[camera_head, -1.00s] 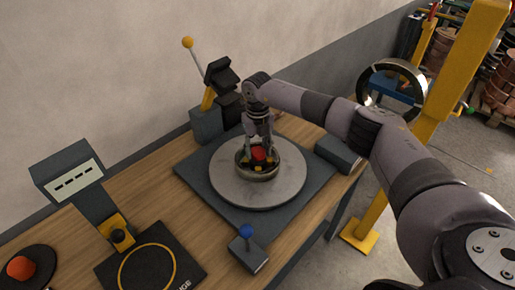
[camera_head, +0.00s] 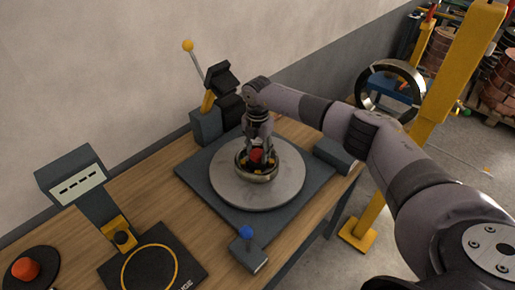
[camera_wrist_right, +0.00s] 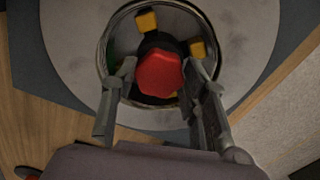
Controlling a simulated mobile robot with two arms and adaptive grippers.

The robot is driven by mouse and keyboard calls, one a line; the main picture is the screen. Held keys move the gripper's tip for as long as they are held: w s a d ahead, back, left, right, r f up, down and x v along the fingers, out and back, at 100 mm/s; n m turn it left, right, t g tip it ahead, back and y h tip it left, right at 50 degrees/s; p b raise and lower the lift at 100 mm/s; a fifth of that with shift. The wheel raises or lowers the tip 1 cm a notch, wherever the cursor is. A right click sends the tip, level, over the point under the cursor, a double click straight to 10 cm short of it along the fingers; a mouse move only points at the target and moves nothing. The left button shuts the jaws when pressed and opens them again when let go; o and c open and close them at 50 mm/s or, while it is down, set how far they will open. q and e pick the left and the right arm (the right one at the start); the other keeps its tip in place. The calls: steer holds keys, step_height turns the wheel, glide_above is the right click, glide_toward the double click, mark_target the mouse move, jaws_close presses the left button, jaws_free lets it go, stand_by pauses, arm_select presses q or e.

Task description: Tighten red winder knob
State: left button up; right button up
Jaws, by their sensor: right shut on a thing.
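The red winder knob (camera_head: 256,155) sits in the middle of a metal ring (camera_head: 271,176) on the round grey turntable (camera_head: 290,192). In the right wrist view the knob (camera_wrist_right: 160,74) lies between the fingers. My right gripper (camera_head: 257,152) points down at it from above and is shut on it. In the wrist view the fingers of my right gripper (camera_wrist_right: 160,70) stand on either side of the knob, inside the ring. My left gripper is not in view.
Yellow blocks (camera_wrist_right: 147,21) sit around the knob inside the ring. A lever with a yellow ball (camera_head: 188,46) stands behind the turntable. A blue-knobbed stick (camera_head: 246,232) is in front. A display box (camera_head: 75,180) and red button (camera_head: 25,268) are at left.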

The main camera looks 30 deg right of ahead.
mark_target(258, 152)
steer(key=m+p, duration=0.1)
steer(key=m, duration=0.3)
steer(key=shift+r+m+p, duration=0.15)
steer(key=shift+m+p, duration=0.85)
steer(key=shift+m, duration=1.2)
steer(key=o, duration=1.1)
steer(key=shift+o, duration=0.2)
step_height(258, 152, up, 12)
